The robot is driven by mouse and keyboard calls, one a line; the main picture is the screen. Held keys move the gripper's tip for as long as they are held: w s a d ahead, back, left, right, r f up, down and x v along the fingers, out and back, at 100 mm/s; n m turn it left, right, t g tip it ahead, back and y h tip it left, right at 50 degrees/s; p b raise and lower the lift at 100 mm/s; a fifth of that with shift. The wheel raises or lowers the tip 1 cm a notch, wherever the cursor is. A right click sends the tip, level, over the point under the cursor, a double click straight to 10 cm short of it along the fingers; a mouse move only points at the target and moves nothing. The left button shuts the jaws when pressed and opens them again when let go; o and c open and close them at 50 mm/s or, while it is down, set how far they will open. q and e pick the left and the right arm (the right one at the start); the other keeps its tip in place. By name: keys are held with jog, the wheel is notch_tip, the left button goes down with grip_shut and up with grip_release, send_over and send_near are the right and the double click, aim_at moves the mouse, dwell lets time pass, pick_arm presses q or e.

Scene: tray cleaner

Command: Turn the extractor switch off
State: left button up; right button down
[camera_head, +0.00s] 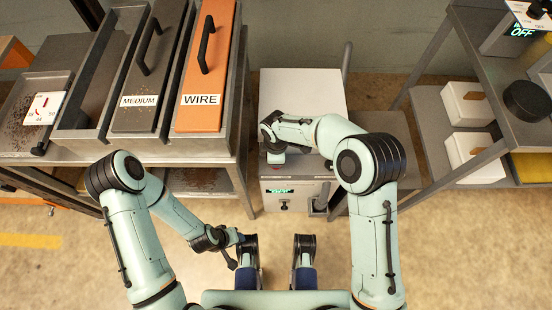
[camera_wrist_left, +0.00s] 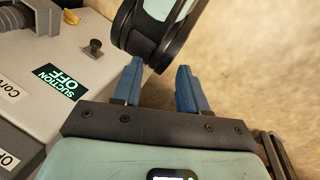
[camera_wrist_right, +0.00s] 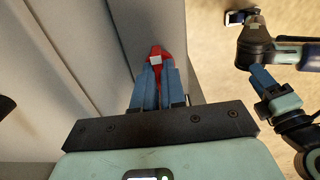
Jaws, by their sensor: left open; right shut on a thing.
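The extractor, a pale grey box (camera_head: 312,88), stands on the floor at centre. Its green-lit display (camera_head: 279,191) sits on the front panel; in the left wrist view the display (camera_wrist_left: 60,82) reads "SUCTION OFF". A small dark switch knob (camera_wrist_left: 94,47) stands beside it, also seen in the head view (camera_head: 284,205). My left gripper (camera_wrist_left: 160,72) is open and empty, to the right of the panel, apart from the knob. My right gripper (camera_wrist_right: 158,72) is shut on a red piece (camera_wrist_right: 160,52) with a white patch; I cannot tell what it is. Its fingers are hidden in the head view.
On the left bench (camera_head: 60,150) are a MEDIUM block (camera_head: 140,85) and an orange WIRE block (camera_head: 205,85) with handles. My right arm lies over the extractor.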

jog(key=c, duration=1.2)
grip_release()
pick_arm(q)
jog(key=shift+g+h, duration=0.3)
jog(key=shift+g, duration=0.4)
jog(key=s+r+p, duration=0.1)
jog(key=s+d+r, duration=0.1)
jog(key=s+r+p, duration=0.1)
jog(key=s, duration=0.1)
jog(key=shift+d+r+p, duration=0.1)
jog(key=shift+d+p, duration=0.2)
jog(key=shift+d, duration=0.1)
pick_arm(e)
notch_tip(320, 180, up, 13)
jog(key=shift+r, duration=0.2)
